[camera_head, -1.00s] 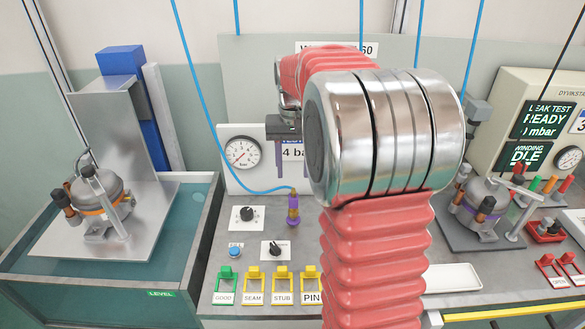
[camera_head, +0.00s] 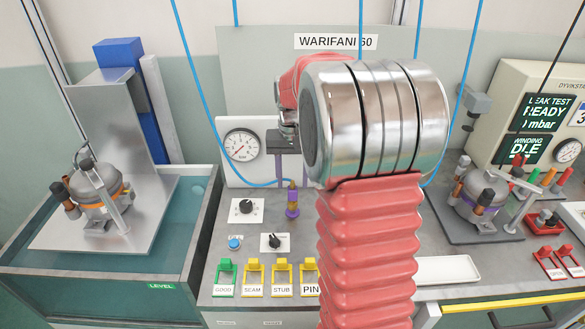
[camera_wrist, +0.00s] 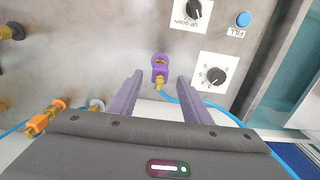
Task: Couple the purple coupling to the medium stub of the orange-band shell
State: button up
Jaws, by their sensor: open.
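The purple coupling (camera_head: 292,203) stands upright on the grey bench in front of the pressure gauge, with a blue hose at its brass end. In the wrist view the purple coupling (camera_wrist: 160,70) lies between and just beyond the tips of my open gripper (camera_wrist: 158,84), whose purple-grey fingers are apart and empty. In the head view my gripper (camera_head: 284,141) is above and behind the coupling, partly hidden by my arm. The orange-band shell (camera_head: 97,195) sits on a metal plate at the left, with brown stubs; which is the medium stub I cannot tell.
The shell's plate (camera_head: 150,225) sits over a water tank (camera_head: 30,262). Knobs (camera_head: 246,207) and coloured switches (camera_head: 254,272) stand on the bench near the coupling. An orange coupling (camera_wrist: 42,120) shows in the wrist view.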

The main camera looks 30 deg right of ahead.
aim_at(293, 184)
notch_tip(293, 184, down, 8)
jog(key=shift+r, duration=0.1)
dwell(0.4)
jog(key=shift+c, duration=0.5)
grip_shut()
dwell(0.8)
jog(key=shift+r, duration=0.4)
jog(key=shift+r, duration=1.85)
